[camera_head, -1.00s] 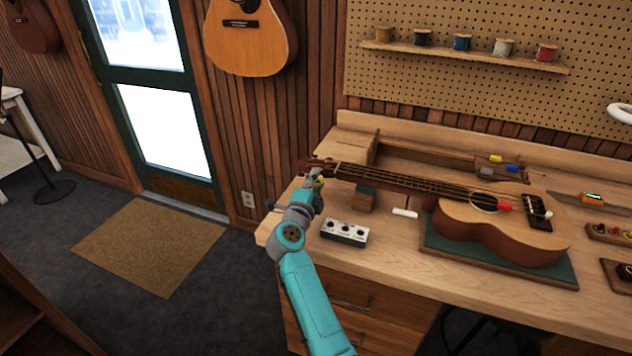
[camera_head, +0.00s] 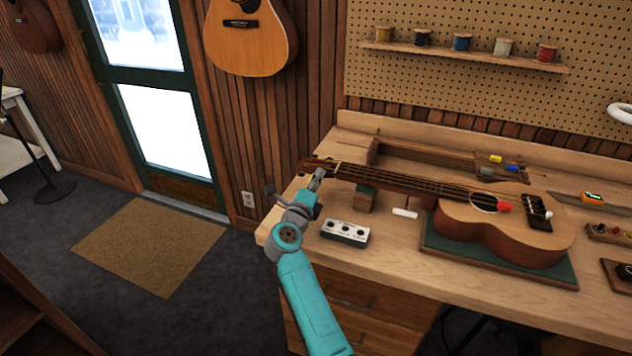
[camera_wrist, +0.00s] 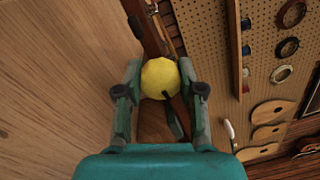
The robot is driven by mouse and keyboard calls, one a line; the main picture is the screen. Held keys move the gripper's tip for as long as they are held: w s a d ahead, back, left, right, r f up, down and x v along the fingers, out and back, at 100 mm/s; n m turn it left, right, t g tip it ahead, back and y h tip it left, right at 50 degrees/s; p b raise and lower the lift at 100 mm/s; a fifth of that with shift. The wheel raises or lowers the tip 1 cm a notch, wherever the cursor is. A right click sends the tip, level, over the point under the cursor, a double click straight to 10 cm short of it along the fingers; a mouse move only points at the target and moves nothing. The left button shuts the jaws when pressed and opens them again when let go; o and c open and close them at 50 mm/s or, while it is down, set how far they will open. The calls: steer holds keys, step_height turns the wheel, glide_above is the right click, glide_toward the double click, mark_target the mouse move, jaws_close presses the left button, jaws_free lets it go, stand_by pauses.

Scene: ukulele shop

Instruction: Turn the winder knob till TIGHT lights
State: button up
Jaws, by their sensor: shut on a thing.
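The yellow winder knob (camera_wrist: 158,76) sits between the two fingers of my gripper (camera_wrist: 160,88) in the wrist view, with a finger pad on each side. A dark mark shows on the knob's lower right. In the head view my gripper (camera_head: 316,182) is at the headstock (camera_head: 320,164) of the ukulele (camera_head: 505,226), and the knob is hidden there. The ukulele lies on its back across the bench. A small white box (camera_head: 345,232) with three dark round spots stands in front of the neck; no spot looks lit and its lettering is too small to read.
A wooden neck block (camera_head: 363,201) and a small white piece (camera_head: 405,213) are near the neck. A green mat (camera_head: 440,254) lies under the ukulele's body. An orange-and-grey tool (camera_head: 592,198) lies at the right.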

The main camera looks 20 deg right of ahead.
stand_by(0.3)
steer(key=o, duration=1.2)
steer(key=shift+c, duration=0.2)
steer(key=v, duration=1.2)
steer(key=shift+f, duration=0.1)
